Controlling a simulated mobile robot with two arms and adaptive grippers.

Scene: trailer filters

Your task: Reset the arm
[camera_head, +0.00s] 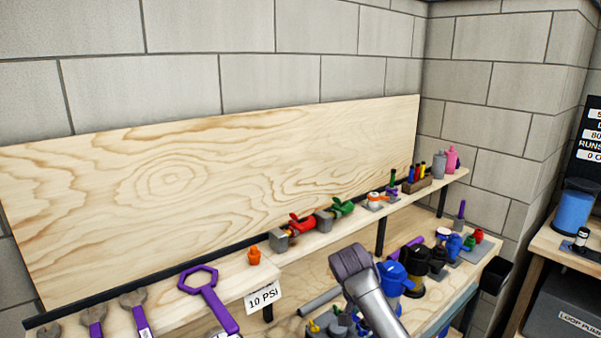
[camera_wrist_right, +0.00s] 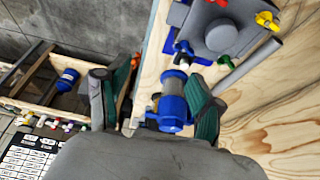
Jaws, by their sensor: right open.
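In the right wrist view my right gripper (camera_wrist_right: 160,82) is open, with its two green-padded fingers spread apart. A blue and grey cylindrical part (camera_wrist_right: 172,105) shows between the fingers, near the edge of the wooden bench (camera_wrist_right: 265,130). I cannot tell how far below the fingers it is, but they are not shut on it. In the head view my grey arm (camera_head: 365,285) rises from the bottom, in front of the bench and shelf. No gripper can be made out there. My left gripper is not in view.
A wooden shelf (camera_head: 330,232) holds red and green valves, an orange piece and wrenches (camera_head: 210,295). Blue and black filter parts (camera_head: 412,262) crowd the bench below. A grey device with coloured fittings (camera_wrist_right: 220,30) and a grey rod (camera_wrist_right: 250,65) lie beyond the right gripper.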

